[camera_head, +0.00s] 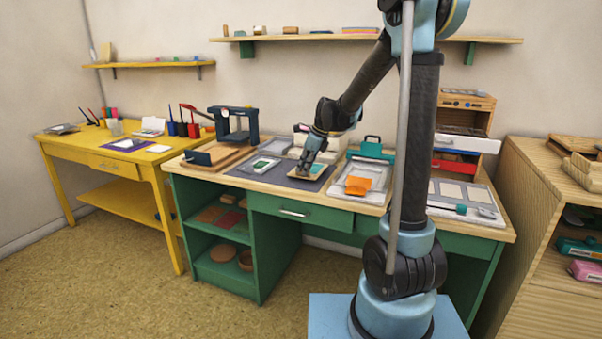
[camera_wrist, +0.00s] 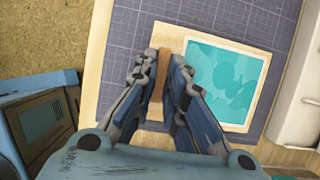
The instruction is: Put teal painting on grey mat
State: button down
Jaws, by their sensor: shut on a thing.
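The teal painting (camera_wrist: 224,82) is a flat panel with a teal patterned middle and a pale wooden border. In the wrist view it is right of my gripper (camera_wrist: 163,72), over the gridded grey mat (camera_wrist: 150,22). My gripper is shut, with a brown wooden strip at the painting's left edge between its fingers. I cannot tell whether the painting touches the mat.
A tray with an orange piece (camera_head: 358,186) is to the right. A dark blue press (camera_head: 234,124) stands behind left. The mat's front-left part is bare.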

jog(key=shift+f, duration=0.8)
jog(key=c, duration=1.7)
grip_release()
jog(key=shift+o, duration=0.2)
jog(key=shift+r, duration=0.1)
